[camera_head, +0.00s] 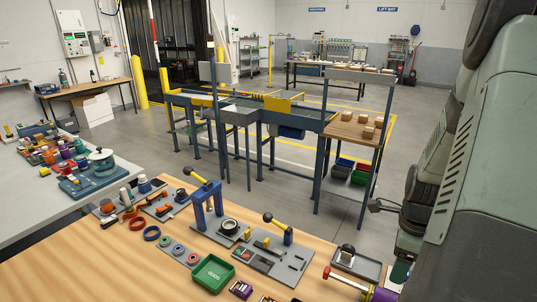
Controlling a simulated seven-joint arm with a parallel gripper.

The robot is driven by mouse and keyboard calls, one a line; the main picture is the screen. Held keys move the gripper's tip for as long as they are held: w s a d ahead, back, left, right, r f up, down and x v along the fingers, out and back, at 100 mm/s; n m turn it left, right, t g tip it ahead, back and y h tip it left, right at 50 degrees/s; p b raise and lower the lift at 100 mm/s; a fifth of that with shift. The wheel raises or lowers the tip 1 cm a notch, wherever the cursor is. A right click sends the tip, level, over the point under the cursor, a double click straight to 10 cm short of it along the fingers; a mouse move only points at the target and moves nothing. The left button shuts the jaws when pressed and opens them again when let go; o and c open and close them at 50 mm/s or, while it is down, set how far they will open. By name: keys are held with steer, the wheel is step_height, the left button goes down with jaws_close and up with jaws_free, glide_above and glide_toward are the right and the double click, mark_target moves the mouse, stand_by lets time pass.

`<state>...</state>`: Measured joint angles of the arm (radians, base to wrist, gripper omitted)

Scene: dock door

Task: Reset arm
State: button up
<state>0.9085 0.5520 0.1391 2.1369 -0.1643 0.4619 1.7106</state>
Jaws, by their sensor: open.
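My arm (455,150) fills the right side of the view, with pale green links and dark joints. I cannot make out the fingers of my gripper; the arm's end is not clearly shown. A small black part with a thin curved piece (376,206) sticks out left of the arm, and I cannot tell what it is. The arm stands over the right end of the wooden workbench (75,267).
The bench holds a blue press frame (207,208), a yellow-handled lever (280,228), a green tray (212,273) and a grey tray (371,268). Beyond stand a conveyor (240,115) and a shelf stand with boxes (345,130). Floor (190,160) between them is clear.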

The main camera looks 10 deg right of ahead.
steer(key=w+a+r+n+t+h, duration=0.15)
steer(key=w+a+r+n, duration=0.25)
steer(key=a+r+n, duration=0.7)
steer(key=w+a+r+n+t+h, duration=0.1)
steer(key=w+a+r+n+t, duration=0.2)
steer(key=a+r+n, duration=0.75)
steer(key=s+a+r+n+t+y, duration=0.1)
steer(key=s+a+r+n, duration=0.2)
steer(key=a+r+n, duration=0.15)
steer(key=s+a+r+n+t, duration=0.2)
steer(key=s+a+r+n, duration=0.1)
steer(key=a+r, duration=0.25)
steer(key=s+d+f+m+g+y, duration=0.1)
steer(key=s+d+f+g, duration=0.1)
steer(key=s, duration=0.7)
steer(key=shift+d+f+m, duration=0.3)
steer(key=shift+d+f, duration=0.05)
steer(key=shift+f, duration=0.45)
steer(key=shift+w+y, duration=0.1)
steer(key=shift+y, duration=0.15)
